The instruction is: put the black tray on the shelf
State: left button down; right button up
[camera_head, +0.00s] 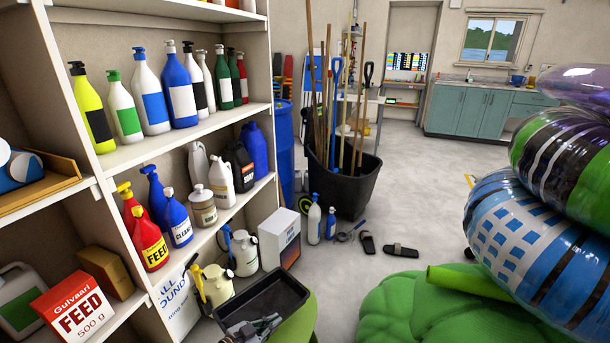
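The black tray (292,292) is at the bottom centre-left, in front of the lower part of the white shelf unit (205,150). Its far and right rims and dark inside show; its near side is partly covered and cut off by the frame. My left gripper (256,326), grey and dark, overlaps the near part of the tray at the bottom edge. Its fingers are small and dark against the tray, so I cannot tell whether they close on the rim. My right gripper is not in view.
Shelf boards hold spray and pump bottles (180,85), jugs (222,180) and a red feed box (75,308). A green bulky thing (420,310) and shiny inflated rings (530,240) crowd the right.

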pick_arm(q)
jog(key=shift+s+a+f+n+t+y, duration=0.2)
jog(key=shift+s+f+n+y, duration=0.1)
jog(key=shift+s+f, duration=0.25)
jog(key=shift+s+a+f+n+t+y, duration=0.2)
jog(key=shift+s+f+n+y, duration=0.1)
jog(key=shift+s+f, duration=0.2)
jog(key=shift+r, duration=0.15)
jog(key=shift+w+a+r+n+t+y, duration=0.15)
jog(key=shift+r+n+y, duration=0.1)
jog(key=shift+r, duration=0.3)
jog(key=shift+w+r+n+t+y, duration=0.2)
jog(key=shift+r+n+y, duration=0.1)
jog(key=shift+r, duration=0.2)
jog(key=shift+w+a+r+n+t+y, duration=0.15)
jog(key=shift+r+n+y, duration=0.1)
jog(key=shift+r, duration=0.3)
jog(key=w+d+r+n+y, duration=0.1)
jog(key=w+d+r, duration=0.1)
jog(key=r, duration=0.9)
jog(key=w+d+r+n+t+y, duration=0.1)
jog(key=w+d+r, duration=0.2)
jog(key=r, duration=0.8)
jog(key=shift+r, duration=0.4)
